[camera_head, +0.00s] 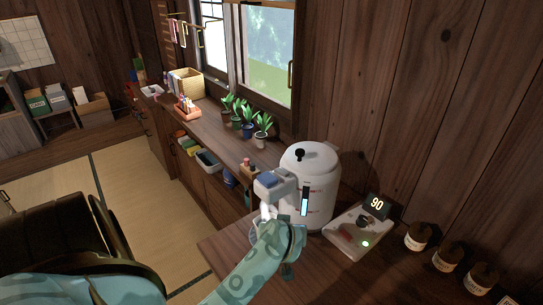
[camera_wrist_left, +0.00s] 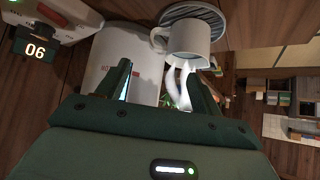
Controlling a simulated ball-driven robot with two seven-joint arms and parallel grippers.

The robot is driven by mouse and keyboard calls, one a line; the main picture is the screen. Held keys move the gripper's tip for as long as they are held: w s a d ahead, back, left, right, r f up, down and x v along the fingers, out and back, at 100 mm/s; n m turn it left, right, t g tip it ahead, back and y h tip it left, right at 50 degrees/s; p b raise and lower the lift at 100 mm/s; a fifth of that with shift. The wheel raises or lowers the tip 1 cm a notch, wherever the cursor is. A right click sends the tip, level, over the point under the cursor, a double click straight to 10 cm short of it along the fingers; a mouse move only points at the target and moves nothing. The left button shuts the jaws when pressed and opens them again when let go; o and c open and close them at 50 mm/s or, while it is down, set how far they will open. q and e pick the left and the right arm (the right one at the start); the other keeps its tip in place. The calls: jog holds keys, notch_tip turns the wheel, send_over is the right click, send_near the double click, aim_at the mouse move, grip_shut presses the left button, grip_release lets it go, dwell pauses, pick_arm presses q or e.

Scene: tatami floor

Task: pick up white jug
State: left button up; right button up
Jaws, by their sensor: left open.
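The white jug (camera_wrist_left: 192,40) shows in the left wrist view, which looks upside down. It stands on a round slatted grate (camera_wrist_left: 188,16), its handle at the picture's left. White wisps like steam come from its mouth. In the head view the jug is mostly hidden by my left gripper; only a pale part (camera_head: 255,230) seems to show below the tap. My left gripper (camera_wrist_left: 154,76) is open and empty, apart from the jug, with one finger close to its mouth in the picture. In the head view the gripper (camera_head: 281,240) is in front of the dispenser. My right gripper is in neither view.
A white dispenser (camera_head: 316,170) with a black knob and a tap (camera_head: 275,182) stands just behind the gripper. A white panel (camera_head: 352,235) with a "90" display (camera_head: 376,205) is to its right. Brown jars (camera_head: 417,237) and potted plants (camera_head: 262,127) line the wall.

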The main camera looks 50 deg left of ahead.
pick_arm(q)
jog(key=b+x, duration=0.3)
jog(key=x, duration=0.6)
jog(key=shift+w+a+f, duration=0.2)
jog(key=shift+r, duration=0.1)
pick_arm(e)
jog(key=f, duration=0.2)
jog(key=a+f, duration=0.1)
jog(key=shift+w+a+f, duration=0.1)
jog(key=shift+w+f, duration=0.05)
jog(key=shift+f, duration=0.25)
pick_arm(q)
jog(key=shift+c, duration=0.4)
grip_shut()
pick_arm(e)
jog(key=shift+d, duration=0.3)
pick_arm(q)
jog(key=shift+r, duration=0.1)
